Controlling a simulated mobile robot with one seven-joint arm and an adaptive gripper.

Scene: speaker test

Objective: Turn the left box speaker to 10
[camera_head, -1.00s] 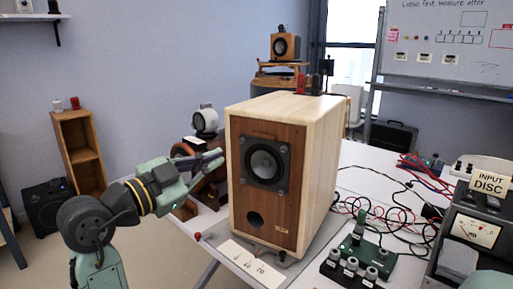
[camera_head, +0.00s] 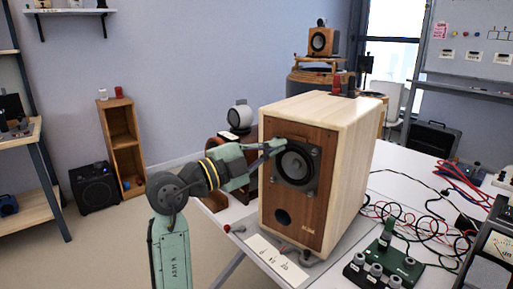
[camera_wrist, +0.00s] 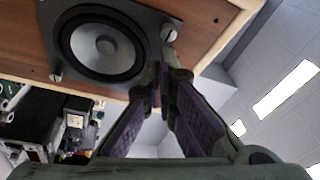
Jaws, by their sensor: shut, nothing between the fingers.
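The box speaker (camera_head: 350,160) stands upright on the white table, with pale wood sides and a brown front. Its front carries a grey cone driver (camera_head: 296,165) on a dark square plate and a round port below. A card with printed marks (camera_head: 268,250) lies on the table before it; the numbers are too small to read surely. My gripper (camera_head: 282,146) is shut and empty, its tips at the upper left corner of the driver plate. In the wrist view the fingers (camera_wrist: 160,90) meet beside a plate corner screw; I cannot tell whether they touch it.
A green board with knobs (camera_head: 390,262) and loose cables lie right of the speaker. A red-tipped part (camera_head: 238,229) sits at the table's left edge. A white round speaker (camera_head: 240,117) and a small wooden speaker (camera_head: 324,41) are behind. Floor to the left is open.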

